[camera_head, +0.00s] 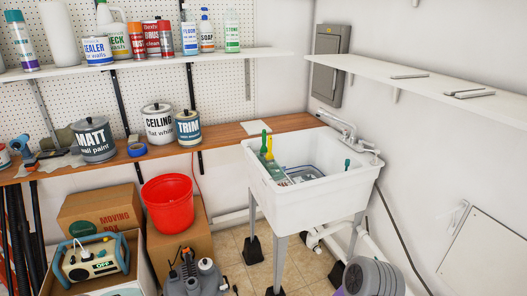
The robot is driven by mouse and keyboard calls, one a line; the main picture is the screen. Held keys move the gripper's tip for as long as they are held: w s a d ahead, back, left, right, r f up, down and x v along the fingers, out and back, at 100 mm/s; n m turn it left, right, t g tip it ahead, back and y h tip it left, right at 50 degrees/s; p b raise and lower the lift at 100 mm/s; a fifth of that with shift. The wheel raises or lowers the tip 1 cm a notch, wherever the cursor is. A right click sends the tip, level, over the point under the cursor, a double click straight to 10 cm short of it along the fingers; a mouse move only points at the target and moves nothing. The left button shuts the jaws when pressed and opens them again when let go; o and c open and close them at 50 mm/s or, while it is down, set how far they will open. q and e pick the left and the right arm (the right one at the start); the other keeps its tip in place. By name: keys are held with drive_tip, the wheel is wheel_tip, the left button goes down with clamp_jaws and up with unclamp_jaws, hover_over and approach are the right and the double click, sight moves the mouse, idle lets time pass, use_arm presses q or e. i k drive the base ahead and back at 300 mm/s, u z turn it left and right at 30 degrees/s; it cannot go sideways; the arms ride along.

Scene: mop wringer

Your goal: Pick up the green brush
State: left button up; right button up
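A green upright handle (264,141) stands at the left inner side of the white sink (315,205), next to a yellow one (269,156). It looks like the green brush, but its lower end and bristles are too small to tell. A smaller dark green item (347,164) stands on the right side of the sink. Neither of my grippers shows in this view.
A wooden counter (235,130) holding paint cans runs along the back wall. A red bucket (168,203) sits on a cardboard box (180,245), left of the sink. Tiled floor (240,275) shows between box and sink legs.

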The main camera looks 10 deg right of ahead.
sight(264, 150)
drive_tip(key=k, duration=0.45)
drive_tip(key=z, duration=0.85)
drive_tip(key=i, duration=1.35)
drive_tip(key=u, duration=0.2)
